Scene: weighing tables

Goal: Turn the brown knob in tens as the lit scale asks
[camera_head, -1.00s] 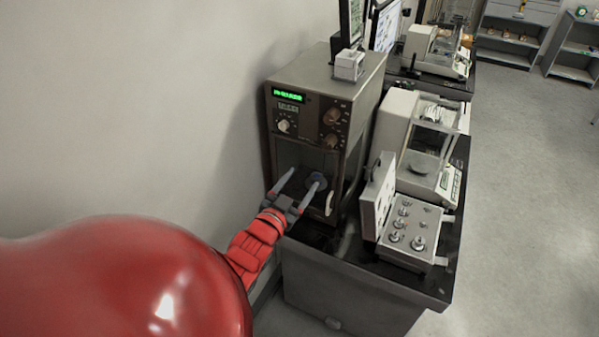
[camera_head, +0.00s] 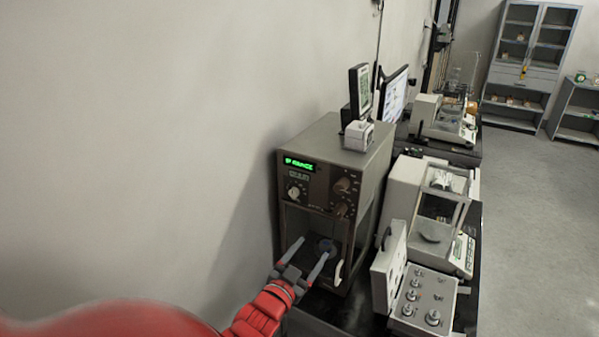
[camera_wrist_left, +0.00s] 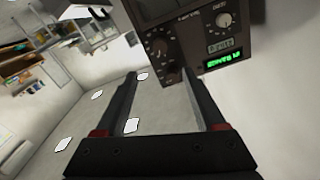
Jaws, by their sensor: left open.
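The lit scale (camera_head: 318,140) is a tall brown-grey box with a glowing green display (camera_head: 299,164); its text is too small to read surely. On the right of its front panel are two brown knobs, an upper one (camera_head: 343,186) and a lower one (camera_head: 341,208). A pale knob (camera_head: 295,191) sits below the display. My left gripper (camera_head: 307,252) is open and empty, in front of the weighing chamber and below the knobs. In the left wrist view the panel is upside down, and the brown knobs (camera_wrist_left: 158,47) appear beyond the open fingers (camera_wrist_left: 160,88), apart from them. My right gripper is not in view.
A small white box (camera_head: 358,135) and a screen stand on top of the scale. A wall closes the left side; the floor at right is clear.

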